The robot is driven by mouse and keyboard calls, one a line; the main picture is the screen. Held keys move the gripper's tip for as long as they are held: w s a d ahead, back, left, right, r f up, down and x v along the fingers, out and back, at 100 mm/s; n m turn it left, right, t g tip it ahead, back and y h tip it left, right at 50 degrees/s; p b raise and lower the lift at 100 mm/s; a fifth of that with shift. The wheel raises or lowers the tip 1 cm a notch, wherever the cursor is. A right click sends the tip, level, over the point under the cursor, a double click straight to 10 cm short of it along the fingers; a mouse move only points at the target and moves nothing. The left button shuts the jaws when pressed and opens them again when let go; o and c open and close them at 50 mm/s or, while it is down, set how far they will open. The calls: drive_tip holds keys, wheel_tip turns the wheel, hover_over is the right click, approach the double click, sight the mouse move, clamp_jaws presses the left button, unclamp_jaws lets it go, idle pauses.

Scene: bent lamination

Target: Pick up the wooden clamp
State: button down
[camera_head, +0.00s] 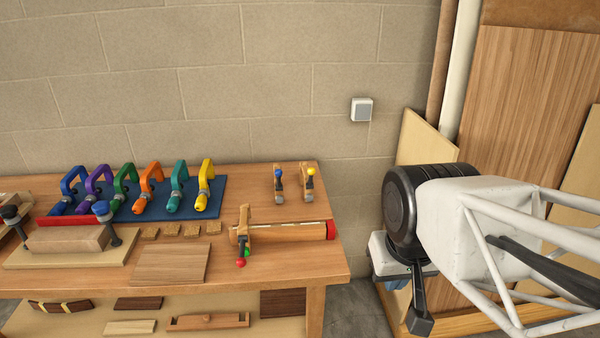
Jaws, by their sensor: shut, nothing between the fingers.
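A wooden clamp-like piece (243,224) with a green knob and a red knob at its lower end stands against a wooden cylinder (285,232) with a red end, on the workbench (335,262). Two smaller wooden clamp-like pieces, one with a blue knob (278,184) and one with a yellow knob (307,184), lie farther back. I cannot tell for certain which one is the wooden clamp. My gripper (420,324) is shut and empty, pointing down to the right of the bench, apart from all of these.
Several coloured C-shaped clamps (150,187) stand on a blue and red rack at the back left. A block (70,239) sits between black screw clamps. A flat board (164,263) lies in front. Wood pieces lie on the lower shelf (90,323). Panels (520,110) lean at right.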

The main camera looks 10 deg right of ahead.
idle(0.3)
drive_tip(key=c, duration=0.9)
unclamp_jaws()
drive_tip(key=w+r, duration=0.2)
drive_tip(key=w, duration=0.6)
drive_tip(key=w+r, duration=0.3)
drive_tip(key=w, duration=0.4)
drive_tip(key=g, duration=0.3)
hover_over(306, 169)
drive_tip(key=shift+n, duration=0.4)
drive_tip(key=f, duration=1.4)
drive_tip(key=shift+s+f, duration=0.25)
drive_tip(key=shift+f, duration=0.15)
drive_tip(key=shift+w+f, duration=0.25)
drive_tip(key=shift+w, duration=0.05)
